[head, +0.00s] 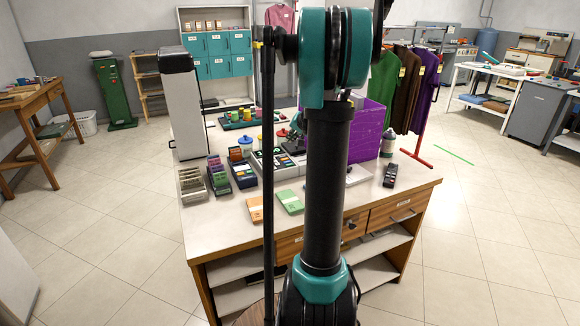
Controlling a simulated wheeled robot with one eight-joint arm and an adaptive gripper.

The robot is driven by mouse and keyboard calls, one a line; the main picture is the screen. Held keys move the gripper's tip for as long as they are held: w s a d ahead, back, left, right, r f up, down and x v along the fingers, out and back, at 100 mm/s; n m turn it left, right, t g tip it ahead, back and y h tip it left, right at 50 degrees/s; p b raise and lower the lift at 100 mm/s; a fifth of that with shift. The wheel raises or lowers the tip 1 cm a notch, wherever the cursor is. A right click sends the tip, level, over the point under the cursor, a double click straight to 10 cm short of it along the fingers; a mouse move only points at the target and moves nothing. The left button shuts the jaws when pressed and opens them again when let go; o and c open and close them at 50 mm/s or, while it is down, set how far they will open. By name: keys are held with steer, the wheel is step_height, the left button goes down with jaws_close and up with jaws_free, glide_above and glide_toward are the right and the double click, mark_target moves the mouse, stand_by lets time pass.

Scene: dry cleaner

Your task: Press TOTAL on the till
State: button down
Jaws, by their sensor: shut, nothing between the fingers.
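The till (260,166) is a low grey unit with coloured keys on the counter (225,222), left of my upright arm link. Its key labels are too small to read, so I cannot pick out TOTAL. My gripper (285,147) shows small and dark just behind the till's right part, partly hidden by my arm. Its fingers look shut and empty. I cannot tell whether the fingertips touch the till. My arm hides the counter right of the till.
Several small trays, including a grey one (191,186), stand left of the till. An orange pad (255,210) and a green pad (290,202) lie in front. A purple crate (367,130) and a dark handset (390,175) are at right. A tall white unit (181,110) stands at left.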

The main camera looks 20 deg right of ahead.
mark_target(291, 165)
steer(key=shift+f, duration=0.1)
steer(key=shift+f, duration=4.35)
steer(key=shift+f, duration=0.1)
steer(key=shift+f, duration=0.3)
steer(key=shift+f, duration=0.35)
steer(key=shift+r, duration=3.3)
